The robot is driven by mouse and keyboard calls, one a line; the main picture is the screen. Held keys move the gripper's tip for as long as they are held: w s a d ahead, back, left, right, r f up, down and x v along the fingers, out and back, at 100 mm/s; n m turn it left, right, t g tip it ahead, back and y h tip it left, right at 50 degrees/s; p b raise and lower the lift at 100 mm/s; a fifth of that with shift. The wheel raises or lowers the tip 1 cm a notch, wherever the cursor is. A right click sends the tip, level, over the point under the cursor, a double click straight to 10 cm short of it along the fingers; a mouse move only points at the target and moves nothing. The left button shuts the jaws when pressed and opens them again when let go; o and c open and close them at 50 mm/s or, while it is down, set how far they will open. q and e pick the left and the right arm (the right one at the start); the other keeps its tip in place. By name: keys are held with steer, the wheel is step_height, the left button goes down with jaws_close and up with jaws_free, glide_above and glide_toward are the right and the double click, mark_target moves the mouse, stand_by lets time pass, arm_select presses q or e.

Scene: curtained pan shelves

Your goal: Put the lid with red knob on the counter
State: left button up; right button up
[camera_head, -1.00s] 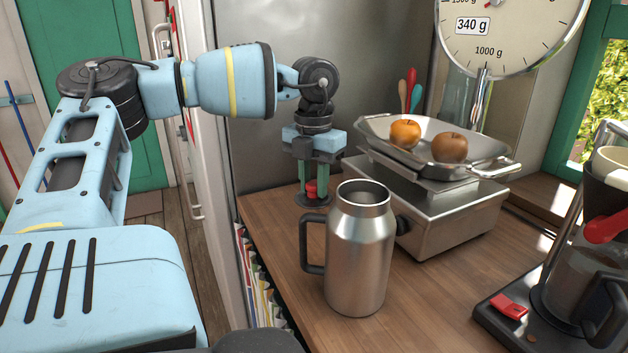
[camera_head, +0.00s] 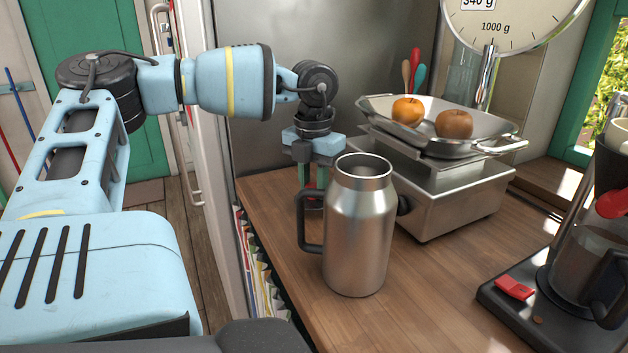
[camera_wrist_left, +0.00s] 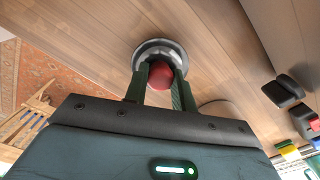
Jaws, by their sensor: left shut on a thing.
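My left gripper (camera_head: 313,180) is shut on the red knob of the lid. I cannot tell whether the lid touches the counter. My right gripper is not in view.
The steel jug (camera_head: 358,240) stands close in front of the lid. A kitchen scale (camera_head: 450,205) with two fruits in its pan is behind to the right. A coffee maker (camera_head: 570,285) stands at the right. The counter's left edge runs close by the gripper.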

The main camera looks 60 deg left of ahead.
arm_select(q)
steer(key=shift+f, duration=0.15)
steer(key=shift+f+b, duration=0.35)
steer(key=shift+f, duration=0.2)
stand_by(0.4)
steer(key=shift+f, duration=0.25)
steer(key=o, duration=1.1)
steer(key=shift+c, duration=0.2)
steer(key=shift+c, duration=0.2)
